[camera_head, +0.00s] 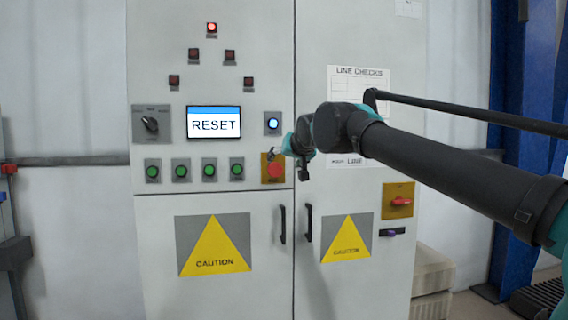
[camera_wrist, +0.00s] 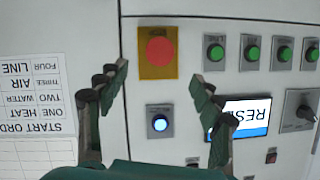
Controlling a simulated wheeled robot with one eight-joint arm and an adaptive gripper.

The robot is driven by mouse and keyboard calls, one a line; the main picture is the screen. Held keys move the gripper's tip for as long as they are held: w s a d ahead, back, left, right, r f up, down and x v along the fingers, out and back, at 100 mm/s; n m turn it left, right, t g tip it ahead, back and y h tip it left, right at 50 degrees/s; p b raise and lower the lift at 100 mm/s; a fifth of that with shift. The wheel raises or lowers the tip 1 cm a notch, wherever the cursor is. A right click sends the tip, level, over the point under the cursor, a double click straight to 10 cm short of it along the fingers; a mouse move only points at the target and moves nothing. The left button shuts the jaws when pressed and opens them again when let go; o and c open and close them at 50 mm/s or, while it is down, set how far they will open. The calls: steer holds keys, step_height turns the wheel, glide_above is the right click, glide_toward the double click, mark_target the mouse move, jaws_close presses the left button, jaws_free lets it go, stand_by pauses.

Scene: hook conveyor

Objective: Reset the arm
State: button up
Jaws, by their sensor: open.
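My gripper (camera_head: 287,152) is in front of the control cabinet, near its right-hand buttons in the head view. In the wrist view my gripper (camera_wrist: 159,76) is open and empty, its two fingers apart. The picture there is upside down. Between the fingers show a blue-lit button (camera_wrist: 159,123) and a red mushroom button (camera_wrist: 160,50) on a yellow plate. The blue-lit button (camera_head: 272,123) and red button (camera_head: 275,169) also show in the head view. A screen (camera_head: 214,122) reads RESET; the right finger partly covers it in the wrist view.
A black rotary knob (camera_head: 150,123), several green buttons (camera_head: 209,170) and small red lamps, the top one (camera_head: 211,28) lit, are on the cabinet (camera_head: 255,60). Black door handles (camera_head: 282,224) stick out below. A red switch (camera_head: 401,201) and a LINE CHECKS sheet (camera_head: 350,82) are to the right.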

steer(key=s+d+f+g+h, duration=0.15)
steer(key=d+f, duration=0.35)
steer(key=f, duration=0.5)
steer(key=s+d+f+m+g+h, duration=0.15)
steer(key=d+f, duration=0.35)
steer(key=f, duration=0.6)
steer(key=s+d+f+n+g+h, duration=0.1)
steer(key=s+d+f, duration=0.1)
steer(key=d+f, duration=0.6)
steer(key=s+d+f+g, duration=0.2)
steer(key=s+d+f, duration=0.1)
steer(key=s+f, duration=0.7)
steer(key=s+d+f+g, duration=0.2)
steer(key=s+d+f, duration=0.1)
steer(key=s+f, duration=0.8)
step_height(320, 180, down, 4)
steer(key=shift+s+d+f+m+h, duration=0.15)
steer(key=shift+d+m+h, duration=0.15)
steer(key=shift+m+h, duration=0.15)
steer(key=shift+c, duration=0.6)
